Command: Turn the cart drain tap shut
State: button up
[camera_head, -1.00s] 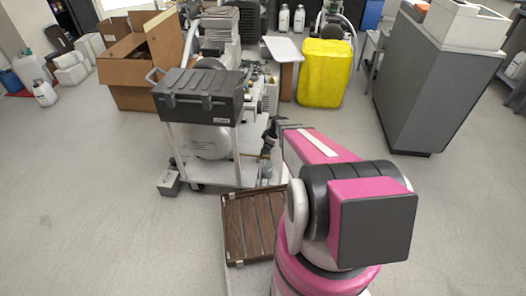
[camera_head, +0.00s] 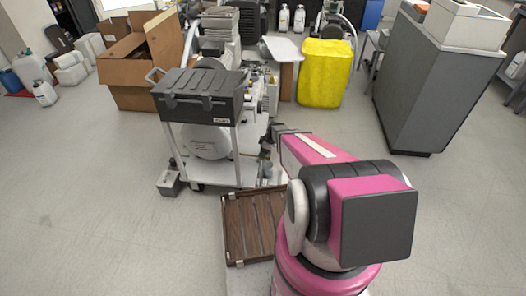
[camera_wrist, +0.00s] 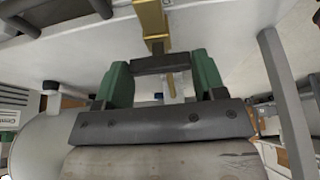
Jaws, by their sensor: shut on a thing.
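The cart (camera_head: 238,160) stands left of my arm, with a white tank (camera_head: 207,142) on its lower part. In the wrist view the brass drain tap (camera_wrist: 151,22) comes down from the top of the picture. A dark crosspiece, apparently its handle (camera_wrist: 166,63), sits between the green fingers of my gripper (camera_wrist: 160,78). My gripper is shut on this handle. In the head view my gripper (camera_head: 266,146) is at the cart's right side, small and partly hidden by my pink arm. How far the tap is turned cannot be told.
A black case (camera_head: 200,95) lies on top of the cart. A brown slatted panel (camera_head: 250,222) is on the floor in front. A yellow covered block (camera_head: 323,75) and a grey cabinet (camera_head: 435,85) stand behind and right. The left floor is mostly clear.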

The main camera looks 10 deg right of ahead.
jog(key=shift+m, duration=0.3)
jog(key=m+t+h, duration=0.1)
jog(key=m, duration=0.2)
jog(key=shift+s+a, duration=0.1)
jog(key=shift+s, duration=0.1)
jog(key=m+t+h, duration=0.1)
jog(key=m, duration=0.4)
jog(key=shift+a, duration=0.1)
jog(key=m+h, duration=0.1)
jog(key=m, duration=0.1)
jog(key=m+t+h, duration=0.1)
jog(key=m, duration=0.1)
jog(key=shift+s+a+m, duration=0.1)
jog(key=shift+a+m, duration=0.05)
jog(key=shift+m, duration=0.15)
jog(key=m+h, duration=0.1)
jog(key=m, duration=0.3)
jog(key=shift+a+m+h, duration=0.15)
jog(key=shift+m+h, duration=0.15)
jog(key=shift+h, duration=0.1)
jog(key=o, duration=0.9)
jog(key=shift+r, duration=0.1)
